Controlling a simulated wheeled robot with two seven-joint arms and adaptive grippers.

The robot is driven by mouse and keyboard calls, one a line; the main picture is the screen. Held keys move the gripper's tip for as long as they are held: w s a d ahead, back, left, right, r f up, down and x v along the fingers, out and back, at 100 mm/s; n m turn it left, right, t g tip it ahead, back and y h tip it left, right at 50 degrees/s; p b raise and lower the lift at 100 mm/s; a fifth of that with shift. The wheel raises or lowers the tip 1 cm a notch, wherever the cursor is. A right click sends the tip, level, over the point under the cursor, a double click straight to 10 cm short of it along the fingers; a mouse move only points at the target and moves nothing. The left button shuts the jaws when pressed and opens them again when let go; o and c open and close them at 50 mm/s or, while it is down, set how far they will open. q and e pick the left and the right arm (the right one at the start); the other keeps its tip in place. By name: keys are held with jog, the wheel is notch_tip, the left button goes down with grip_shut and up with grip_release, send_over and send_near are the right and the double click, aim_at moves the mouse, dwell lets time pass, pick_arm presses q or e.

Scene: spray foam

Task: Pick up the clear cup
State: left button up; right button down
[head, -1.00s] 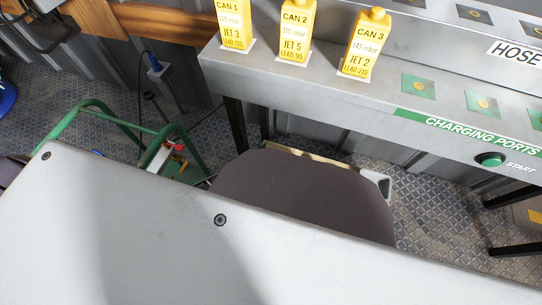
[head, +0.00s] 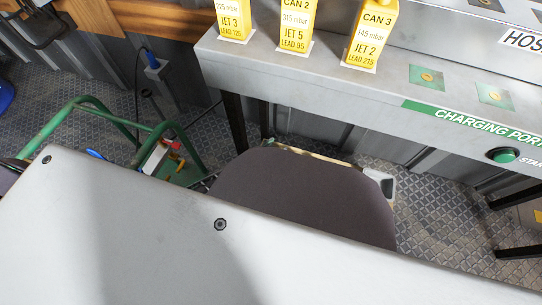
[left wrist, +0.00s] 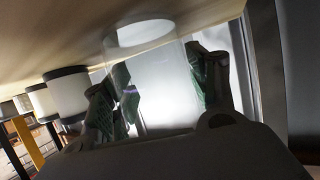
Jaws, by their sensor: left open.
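In the left wrist view a clear cup (left wrist: 160,88) shows as a see-through cylinder with a pale round end, against a wooden surface (left wrist: 200,14) in the upper part of the picture. My left gripper (left wrist: 160,92) is open, with one dark, green-padded finger on each side of the cup. I cannot tell whether either finger touches it. Part of my gripper body hides the bottom of that view. My right gripper is not in view.
White cylinders with dark bands (left wrist: 67,90) stand in a row left of the cup in the wrist view. In the head view, yellow cans (head: 298,24) stand on a grey bench (head: 330,85). A green tubular frame (head: 75,118) stands on the patterned floor at left.

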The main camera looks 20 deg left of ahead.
pick_arm(q)
jog(key=shift+w+d, duration=0.1)
jog(key=shift+w, duration=0.05)
dwell(0.4)
jog(key=c, duration=0.7)
